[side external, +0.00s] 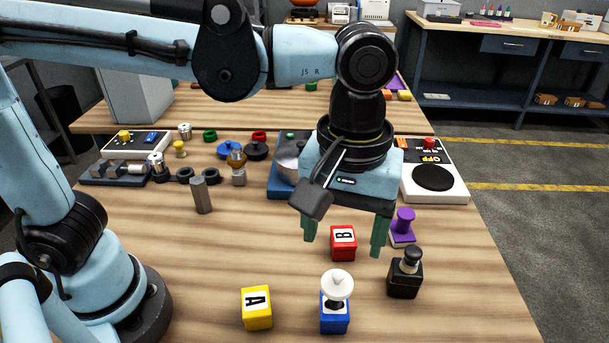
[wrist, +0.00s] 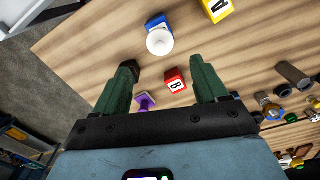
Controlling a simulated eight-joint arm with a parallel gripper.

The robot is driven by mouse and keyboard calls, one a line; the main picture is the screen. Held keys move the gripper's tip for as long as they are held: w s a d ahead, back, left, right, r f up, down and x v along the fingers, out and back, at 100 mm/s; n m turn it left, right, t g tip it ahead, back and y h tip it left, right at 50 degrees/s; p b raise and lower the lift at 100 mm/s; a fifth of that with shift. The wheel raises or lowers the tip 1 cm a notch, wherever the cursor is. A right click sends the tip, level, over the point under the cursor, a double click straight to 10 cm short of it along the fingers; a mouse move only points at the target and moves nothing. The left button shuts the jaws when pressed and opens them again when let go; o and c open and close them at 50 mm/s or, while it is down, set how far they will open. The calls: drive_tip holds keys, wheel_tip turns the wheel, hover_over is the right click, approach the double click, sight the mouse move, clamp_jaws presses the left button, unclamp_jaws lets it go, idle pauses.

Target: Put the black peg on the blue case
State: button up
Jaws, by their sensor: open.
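The black peg (side external: 411,259), with a pale collar, stands upright on a black case (side external: 404,282) at the right front in the side view. The blue case (side external: 334,318) is at the front middle, with a white round-headed peg (side external: 337,284) upright on it. Both also show in the wrist view, the blue case (wrist: 155,21) and the white peg (wrist: 160,42). My gripper (side external: 342,244) is open and empty, pointing down over the red block, left of and behind the black peg. In the wrist view a dark patch at the left finger's tip may be the black case; I cannot tell.
A red block B (side external: 343,238) lies between my open fingers in the picture. A purple peg (side external: 403,221) stands behind the black case. A yellow block A (side external: 257,306) is left of the blue case. A scale (side external: 447,187) and several small parts stand farther back.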

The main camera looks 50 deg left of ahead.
drive_tip(key=shift+a+r, duration=0.1)
drive_tip(key=shift+r, duration=0.45)
drive_tip(key=w+a+f+m+t, duration=0.1)
drive_tip(key=a+f+m+t, duration=0.1)
drive_tip(key=a, duration=0.9)
drive_tip(key=w+a+f+m+t, duration=0.2)
drive_tip(key=a+f+m+t, duration=0.1)
drive_tip(key=a, duration=0.8)
drive_tip(key=shift+f+m+t, duration=0.2)
drive_tip(key=shift+m+t, duration=0.3)
drive_tip(key=shift+t, duration=0.6)
